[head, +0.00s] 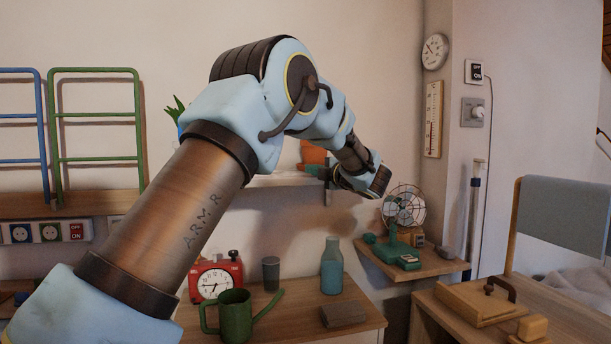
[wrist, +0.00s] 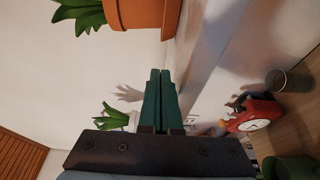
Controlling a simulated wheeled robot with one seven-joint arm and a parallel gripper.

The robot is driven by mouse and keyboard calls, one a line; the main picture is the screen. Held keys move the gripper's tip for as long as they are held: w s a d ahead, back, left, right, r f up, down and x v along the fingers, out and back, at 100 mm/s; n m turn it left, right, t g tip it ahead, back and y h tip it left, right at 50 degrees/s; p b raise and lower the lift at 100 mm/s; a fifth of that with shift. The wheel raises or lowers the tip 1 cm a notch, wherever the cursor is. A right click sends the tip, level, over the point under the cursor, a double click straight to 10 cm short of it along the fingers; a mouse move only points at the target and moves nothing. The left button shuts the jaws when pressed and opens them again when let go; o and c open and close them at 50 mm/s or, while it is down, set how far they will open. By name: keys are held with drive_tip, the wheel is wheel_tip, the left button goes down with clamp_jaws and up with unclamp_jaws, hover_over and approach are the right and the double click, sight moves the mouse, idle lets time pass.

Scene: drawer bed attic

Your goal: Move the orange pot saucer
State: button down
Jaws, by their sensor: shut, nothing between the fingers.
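The orange pot (head: 313,153) stands on the wall shelf, partly behind my arm in the head view. In the wrist view the orange pot (wrist: 138,14) is at the top edge, cut off, with green leaves. The orange pot saucer (wrist: 172,14) seems to be the strip at the pot's base by the shelf; where it parts from the pot is hard to tell. My gripper (wrist: 160,74) has its green fingers pressed together, empty, pointing along the shelf. In the head view my gripper (head: 312,170) is just below and in front of the pot.
The wall shelf (head: 265,181) runs behind my arm. Below, the table holds a red clock (head: 215,278), a green watering can (head: 236,316), a dark cup (head: 270,274) and a bottle (head: 332,266). A fan (head: 404,212) stands right.

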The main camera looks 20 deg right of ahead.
drive_tip(key=s+d+b, duration=0.2)
drive_tip(key=s+b, duration=0.1)
drive_tip(key=s, duration=1.1)
drive_tip(key=shift+s, duration=0.4)
drive_tip(key=shift+d, duration=0.1)
